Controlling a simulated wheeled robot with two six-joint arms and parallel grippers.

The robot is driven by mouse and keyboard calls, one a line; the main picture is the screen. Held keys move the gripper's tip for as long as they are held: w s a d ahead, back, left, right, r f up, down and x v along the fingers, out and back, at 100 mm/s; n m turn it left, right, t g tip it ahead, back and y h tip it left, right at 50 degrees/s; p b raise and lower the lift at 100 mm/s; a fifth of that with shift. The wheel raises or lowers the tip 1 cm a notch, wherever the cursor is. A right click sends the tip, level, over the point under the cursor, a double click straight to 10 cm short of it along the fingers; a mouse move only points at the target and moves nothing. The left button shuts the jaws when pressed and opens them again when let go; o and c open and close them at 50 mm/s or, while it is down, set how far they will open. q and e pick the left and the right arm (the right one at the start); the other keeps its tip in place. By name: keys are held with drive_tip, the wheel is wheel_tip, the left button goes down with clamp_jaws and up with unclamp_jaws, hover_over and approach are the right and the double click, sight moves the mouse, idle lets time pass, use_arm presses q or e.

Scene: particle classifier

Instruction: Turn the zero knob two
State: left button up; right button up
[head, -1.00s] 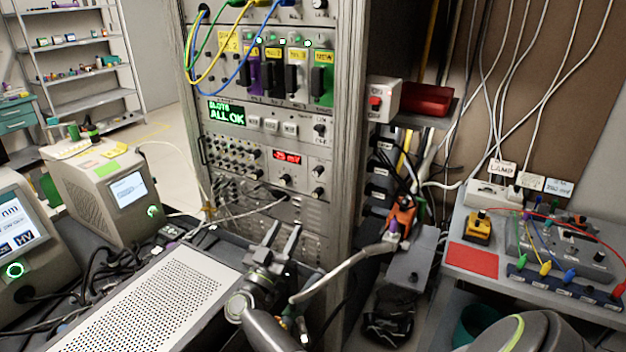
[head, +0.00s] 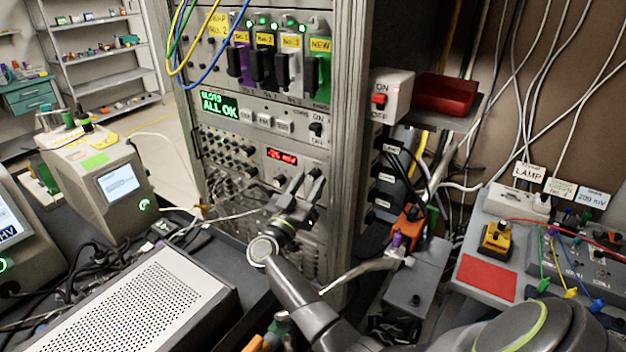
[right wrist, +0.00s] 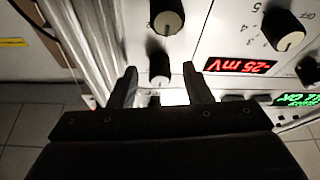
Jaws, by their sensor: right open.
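The instrument panel with a red millivolt display (head: 282,156) sits in the rack. The right wrist view shows that display (right wrist: 240,65) upside down, reading about -25 mV. Beside it are two dark knobs with pale faces: one (right wrist: 160,68) lies in line with the gap between my fingertips, the other (right wrist: 167,17) is higher in that picture. I cannot read a zero label on either. My right gripper (head: 307,180) is open in front of the panel, fingers pointing at it. In the right wrist view its fingers (right wrist: 160,78) are on either side of the near knob; contact is unclear.
Slot modules (head: 280,62) and a green ALL OK display (head: 219,104) are above. A perforated white-topped box (head: 140,305) is in front at left. A switch box (head: 388,95) and a grey bench with a red pad (head: 487,277) are at right.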

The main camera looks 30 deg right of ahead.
use_arm(q)
drive_tip(key=shift+a, duration=0.35)
use_arm(e)
drive_tip(key=shift+a+r, duration=0.1)
drive_tip(key=shift+r, duration=0.1)
drive_tip(key=shift+c, duration=0.4)
clamp_jaws()
